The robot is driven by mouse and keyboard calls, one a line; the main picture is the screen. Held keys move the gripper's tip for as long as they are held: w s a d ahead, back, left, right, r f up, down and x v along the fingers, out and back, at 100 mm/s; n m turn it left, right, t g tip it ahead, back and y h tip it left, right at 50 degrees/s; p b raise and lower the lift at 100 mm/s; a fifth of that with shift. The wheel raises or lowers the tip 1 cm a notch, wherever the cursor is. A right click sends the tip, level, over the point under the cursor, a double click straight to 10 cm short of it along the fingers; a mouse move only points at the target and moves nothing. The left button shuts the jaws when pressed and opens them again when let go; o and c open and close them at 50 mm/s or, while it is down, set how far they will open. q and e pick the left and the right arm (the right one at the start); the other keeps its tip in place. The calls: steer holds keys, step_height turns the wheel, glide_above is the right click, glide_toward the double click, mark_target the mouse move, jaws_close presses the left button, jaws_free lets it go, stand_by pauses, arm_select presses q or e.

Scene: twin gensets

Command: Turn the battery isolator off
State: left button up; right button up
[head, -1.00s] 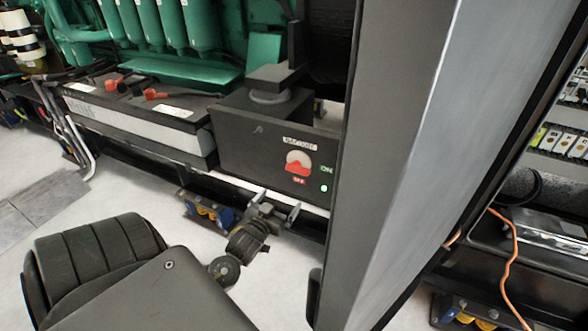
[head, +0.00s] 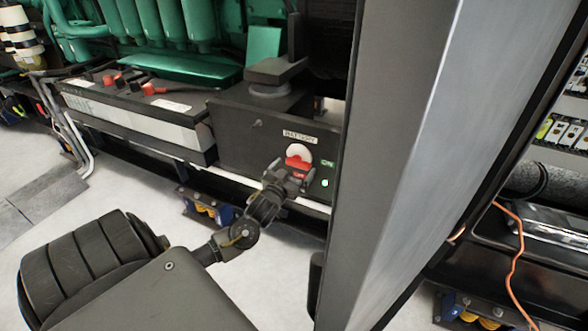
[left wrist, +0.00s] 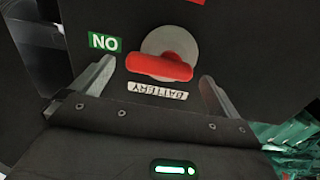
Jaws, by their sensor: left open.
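The battery isolator (head: 298,154) is a red handle on a pale round plate, on the front of a dark box (head: 237,135). A BATTERY label sits above it, a green ON label to its right and a red label below it. In the left wrist view the red handle (left wrist: 160,67) lies nearly level in the picture, slightly tilted. My left gripper (head: 288,173) is just in front of and below the handle. It is open, with its fingers (left wrist: 155,85) apart on either side of the handle and nothing visibly held. My right gripper is not in view.
A tall grey panel edge (head: 400,150) stands close to the right of the isolator box. Batteries with red terminal caps (head: 150,88) lie to the left, below the green engine (head: 150,62).

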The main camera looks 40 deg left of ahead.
arm_select(q)
steer(key=shift+w+a, duration=0.15)
steer(key=shift+w, duration=0.35)
steer(key=c, duration=0.9)
